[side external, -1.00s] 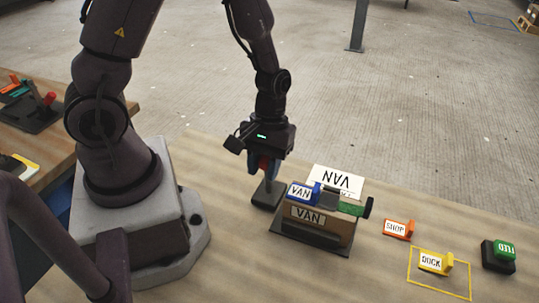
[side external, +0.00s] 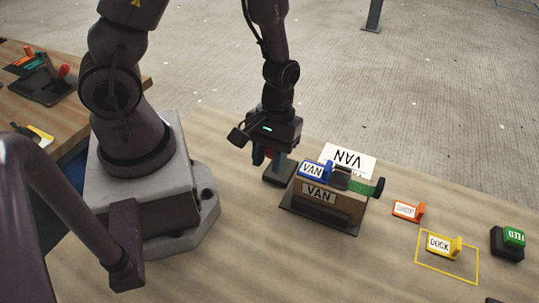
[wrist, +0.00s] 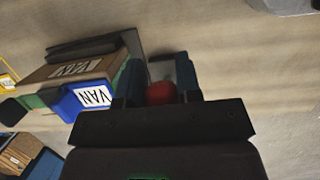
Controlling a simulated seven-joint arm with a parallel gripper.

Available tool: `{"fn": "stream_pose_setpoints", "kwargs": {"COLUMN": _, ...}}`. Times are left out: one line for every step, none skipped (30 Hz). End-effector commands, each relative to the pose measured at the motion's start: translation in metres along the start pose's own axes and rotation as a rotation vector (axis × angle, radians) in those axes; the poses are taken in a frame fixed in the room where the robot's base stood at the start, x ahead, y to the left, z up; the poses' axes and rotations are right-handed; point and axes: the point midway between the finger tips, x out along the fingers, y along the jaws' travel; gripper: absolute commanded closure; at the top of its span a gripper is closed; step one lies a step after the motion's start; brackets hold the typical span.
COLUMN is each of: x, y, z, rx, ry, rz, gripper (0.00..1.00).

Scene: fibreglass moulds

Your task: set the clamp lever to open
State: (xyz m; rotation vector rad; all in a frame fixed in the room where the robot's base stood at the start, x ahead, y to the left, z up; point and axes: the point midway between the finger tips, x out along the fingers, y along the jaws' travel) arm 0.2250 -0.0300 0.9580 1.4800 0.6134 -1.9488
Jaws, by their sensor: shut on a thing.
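My gripper (side external: 265,157) is shut on the red knob (side external: 257,156) of the clamp lever. In the wrist view the red knob (wrist: 161,94) sits between my two dark blue fingers. The lever's grey stem leans left, toward my arm's base, above its dark base plate (side external: 275,178). My gripper and fingers hide much of the stem. I cannot read any position marking on the lever from these views.
Right beside the lever is a brown box (side external: 322,207) with VAN labels and a blue VAN tag (side external: 315,172). Further right are an orange tag (side external: 407,211), a yellow DOCK tag (side external: 443,246) in a yellow outline, and a green button (side external: 512,239). A second table holds another lever (side external: 48,85).

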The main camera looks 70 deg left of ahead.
Motion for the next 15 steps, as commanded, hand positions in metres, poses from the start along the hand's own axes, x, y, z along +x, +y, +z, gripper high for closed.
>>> {"fn": "stream_pose_setpoints", "kwargs": {"x": 0.0012, "y": -0.0005, "z": 0.0009, "rx": 0.001, "ry": -0.004, "rz": -0.003, "gripper": 1.0}}
{"fn": "stream_pose_setpoints", "kwargs": {"x": 0.0011, "y": -0.0005, "z": 0.0008, "rx": 0.001, "ry": -0.004, "rz": -0.003, "gripper": 1.0}}
{"fn": "stream_pose_setpoints", "kwargs": {"x": 0.0011, "y": -0.0004, "z": 0.0007, "rx": 0.001, "ry": -0.003, "rz": -0.003, "gripper": 1.0}}
{"fn": "stream_pose_setpoints", "kwargs": {"x": 0.0011, "y": -0.0004, "z": 0.0006, "rx": 0.001, "ry": -0.003, "rz": -0.003, "gripper": 1.0}}
{"fn": "stream_pose_setpoints", "kwargs": {"x": 0.0011, "y": -0.0004, "z": 0.0006, "rx": 0.001, "ry": -0.003, "rz": -0.003, "gripper": 1.0}}
{"fn": "stream_pose_setpoints", "kwargs": {"x": 0.001, "y": -0.0004, "z": 0.0005, "rx": 0.001, "ry": -0.003, "rz": -0.002, "gripper": 0.61}}
{"fn": "stream_pose_setpoints", "kwargs": {"x": 0.001, "y": -0.0004, "z": 0.0004, "rx": 0.001, "ry": -0.002, "rz": -0.002, "gripper": 0.54}}
{"fn": "stream_pose_setpoints", "kwargs": {"x": 0.0009, "y": -0.0004, "z": 0.0003, "rx": 0.001, "ry": -0.002, "rz": -0.002, "gripper": 0.48}}
{"fn": "stream_pose_setpoints", "kwargs": {"x": 0.0008, "y": -0.0004, "z": 0.0001, "rx": 0.001, "ry": -0.002, "rz": -0.002, "gripper": 0.43}}
{"fn": "stream_pose_setpoints", "kwargs": {"x": 0.0006, "y": -0.0003, "z": 0.0, "rx": 0.001, "ry": -0.001, "rz": -0.001, "gripper": 0.43}}
{"fn": "stream_pose_setpoints", "kwargs": {"x": 0.0005, "y": -0.0003, "z": -0.0001, "rx": 0.001, "ry": -0.001, "rz": -0.001, "gripper": 0.43}}
{"fn": "stream_pose_setpoints", "kwargs": {"x": 0.0004, "y": -0.0002, "z": -0.0002, "rx": 0.001, "ry": 0.0, "rz": -0.001, "gripper": 0.43}}
{"fn": "stream_pose_setpoints", "kwargs": {"x": 0.0003, "y": -0.0002, "z": -0.0003, "rx": 0.0, "ry": 0.0, "rz": -0.001, "gripper": 0.43}}
{"fn": "stream_pose_setpoints", "kwargs": {"x": 0.0003, "y": -0.0002, "z": -0.0003, "rx": 0.0, "ry": 0.0, "rz": 0.0, "gripper": 0.43}}
{"fn": "stream_pose_setpoints", "kwargs": {"x": 0.0002, "y": -0.0001, "z": -0.0004, "rx": 0.0, "ry": 0.0, "rz": 0.0, "gripper": 0.43}}
